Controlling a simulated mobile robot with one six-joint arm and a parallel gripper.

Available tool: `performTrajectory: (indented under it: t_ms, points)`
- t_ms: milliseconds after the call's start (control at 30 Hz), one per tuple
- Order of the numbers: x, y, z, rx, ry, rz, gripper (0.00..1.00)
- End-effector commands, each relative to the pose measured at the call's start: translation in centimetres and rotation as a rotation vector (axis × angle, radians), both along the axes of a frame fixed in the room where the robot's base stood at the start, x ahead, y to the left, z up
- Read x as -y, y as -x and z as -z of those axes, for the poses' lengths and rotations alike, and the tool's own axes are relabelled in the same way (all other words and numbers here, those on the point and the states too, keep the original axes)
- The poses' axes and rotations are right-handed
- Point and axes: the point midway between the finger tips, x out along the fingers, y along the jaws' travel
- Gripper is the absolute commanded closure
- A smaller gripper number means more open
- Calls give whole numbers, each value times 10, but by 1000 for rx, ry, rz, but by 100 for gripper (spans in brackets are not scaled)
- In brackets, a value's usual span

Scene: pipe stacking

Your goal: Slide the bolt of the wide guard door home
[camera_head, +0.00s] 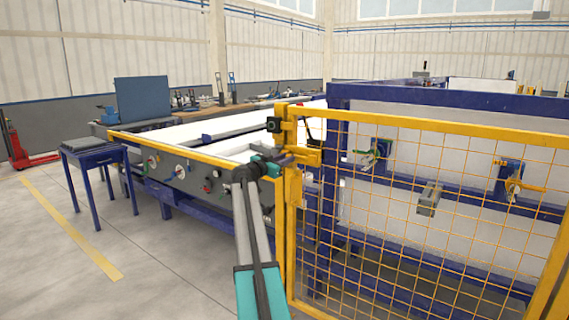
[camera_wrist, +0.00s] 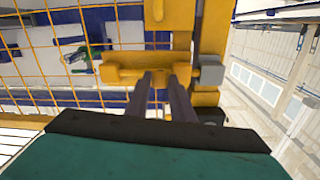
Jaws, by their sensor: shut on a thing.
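The wide guard door (camera_head: 430,125) is a yellow frame with wire mesh on the right of the head view. Its mesh also shows in the wrist view (camera_wrist: 28,50). The yellow bolt assembly (camera_head: 306,156) is at the door's left edge, beside a yellow upright (camera_head: 292,215). In the wrist view the bolt assembly (camera_wrist: 122,72) lies across the picture, with a grey block (camera_wrist: 211,71) at its right. My gripper (camera_head: 278,165) reaches the bolt from the left. In the wrist view its dark fingers (camera_wrist: 166,78) are shut on the bolt's handle, which they mostly hide.
A blue machine frame (camera_head: 430,95) with valves and fittings stands behind the mesh. A long bench with dials (camera_head: 180,170) is left of the door, and a small blue table (camera_head: 90,155) is farther left. The floor (camera_head: 60,270) at front left is clear.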

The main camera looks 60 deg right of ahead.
Motion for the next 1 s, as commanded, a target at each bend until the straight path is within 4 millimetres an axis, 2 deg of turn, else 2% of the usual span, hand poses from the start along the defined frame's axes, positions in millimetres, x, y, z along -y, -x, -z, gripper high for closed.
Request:
performTrajectory:
  t_ms: [167,200,300,733,1000]
  points:
    - [-1,-5,-2,1,3,-13,100]
    - [-1,-6,-3,1,3,-14,72]
    - [-1,-6,-2,1,3,-13,60]
    - [-5,-4,-1,1,1,-9,60]
    - [-31,-4,-1,1,2,-10,60]
